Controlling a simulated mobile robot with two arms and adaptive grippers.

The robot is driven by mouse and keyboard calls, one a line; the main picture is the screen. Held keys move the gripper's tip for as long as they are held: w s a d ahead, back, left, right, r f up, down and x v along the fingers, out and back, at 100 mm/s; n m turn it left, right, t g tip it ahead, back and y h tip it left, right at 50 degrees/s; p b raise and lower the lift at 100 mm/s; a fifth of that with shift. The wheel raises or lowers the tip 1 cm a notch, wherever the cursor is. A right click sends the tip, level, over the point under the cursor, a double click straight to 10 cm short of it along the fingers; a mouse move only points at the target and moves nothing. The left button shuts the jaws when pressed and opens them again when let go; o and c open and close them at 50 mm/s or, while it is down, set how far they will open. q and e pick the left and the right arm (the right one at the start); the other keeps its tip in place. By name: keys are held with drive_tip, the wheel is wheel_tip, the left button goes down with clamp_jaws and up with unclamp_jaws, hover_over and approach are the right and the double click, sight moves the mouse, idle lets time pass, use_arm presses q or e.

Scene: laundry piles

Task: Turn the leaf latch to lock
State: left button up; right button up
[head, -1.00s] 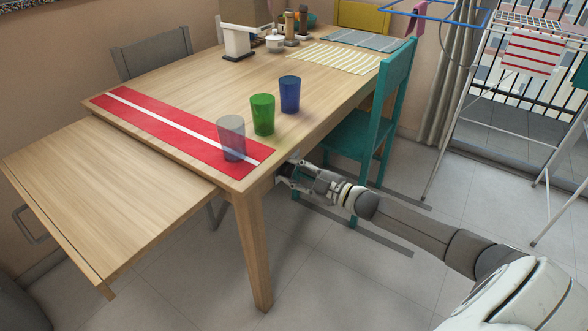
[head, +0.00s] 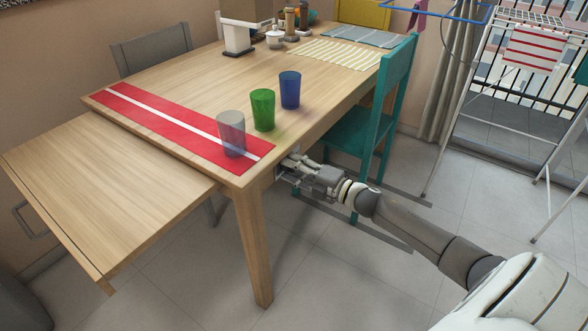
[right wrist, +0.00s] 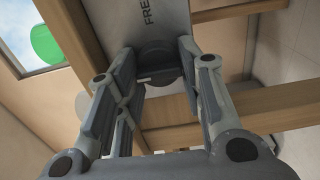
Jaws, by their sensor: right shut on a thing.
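The latch shows best in the right wrist view as a pale grey plate (right wrist: 118,18) printed with dark letters, of which "FRE" is readable. A dark round turning part (right wrist: 155,52) sits at the plate's near end. My right gripper (right wrist: 157,62) has a fingertip on each side of this part and is shut on it. In the head view my right gripper (head: 287,168) is at the table's side, just below the tabletop edge, and mostly hides the latch. The wooden table (head: 225,80) has a leaf (head: 100,190) extending at the left. My left gripper is not in view.
Grey, green and blue cups (head: 263,110) stand near the table edge above my right gripper. A teal chair (head: 370,130) stands close behind it. A table leg (head: 253,250) is in front. A drying rack (head: 460,100) stands at the right.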

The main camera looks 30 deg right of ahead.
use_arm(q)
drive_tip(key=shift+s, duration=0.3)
use_arm(e)
drive_tip(key=shift+a, duration=0.1)
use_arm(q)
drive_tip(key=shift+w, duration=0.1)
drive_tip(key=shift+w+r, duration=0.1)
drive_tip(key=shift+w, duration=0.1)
use_arm(e)
drive_tip(key=o, duration=1)
drive_tip(key=shift+o, duration=0.2)
drive_tip(key=shift+s, duration=0.1)
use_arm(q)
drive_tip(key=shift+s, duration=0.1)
use_arm(e)
drive_tip(key=v, duration=1.2)
drive_tip(key=shift+f, duration=0.1)
